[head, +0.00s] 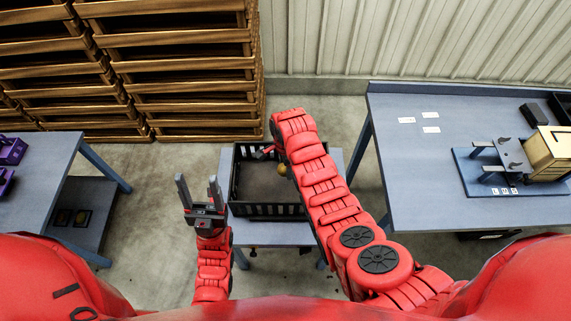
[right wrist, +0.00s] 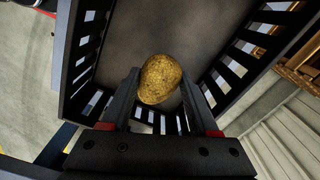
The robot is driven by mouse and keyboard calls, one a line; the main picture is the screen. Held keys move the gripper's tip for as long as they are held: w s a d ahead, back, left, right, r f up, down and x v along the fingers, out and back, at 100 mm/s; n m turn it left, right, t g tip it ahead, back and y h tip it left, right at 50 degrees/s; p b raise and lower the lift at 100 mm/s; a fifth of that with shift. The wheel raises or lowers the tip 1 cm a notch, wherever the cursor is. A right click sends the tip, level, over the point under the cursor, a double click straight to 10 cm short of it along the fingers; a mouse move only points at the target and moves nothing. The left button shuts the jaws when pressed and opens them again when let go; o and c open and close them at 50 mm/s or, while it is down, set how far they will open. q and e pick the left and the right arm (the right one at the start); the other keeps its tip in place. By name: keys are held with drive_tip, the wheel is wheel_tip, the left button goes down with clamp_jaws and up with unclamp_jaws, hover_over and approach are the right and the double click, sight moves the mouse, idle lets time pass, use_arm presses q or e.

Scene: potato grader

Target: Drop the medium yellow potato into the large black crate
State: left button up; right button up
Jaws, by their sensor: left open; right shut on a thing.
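The large black crate (head: 267,211) stands on a small blue-grey table in the middle of the head view. The medium yellow potato (right wrist: 160,79) is between the fingers of my right gripper (right wrist: 160,88), which is shut on it. In the right wrist view the crate's slatted walls (right wrist: 86,45) surround the potato and its bare floor lies beyond. In the head view the potato (head: 282,170) shows small beside my right arm, over the crate; my arm hides part of the crate. My left gripper (head: 199,190) is open and empty, left of the crate.
Stacked wooden crates (head: 185,65) stand at the back left. A blue-grey table (head: 450,210) at right holds a wooden box (head: 550,153) and white cards. A table at left (head: 40,150) holds purple items (head: 10,150). Bare floor lies between the tables.

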drive_tip(key=shift+r, duration=0.1)
drive_tip(key=o, duration=1.5)
drive_tip(key=shift+r, duration=0.55)
wheel_tip(320, 180, up, 4)
drive_tip(key=shift+r+b, duration=0.1)
drive_tip(key=shift+b, duration=0.95)
wheel_tip(320, 180, up, 12)
drive_tip(key=p, duration=1)
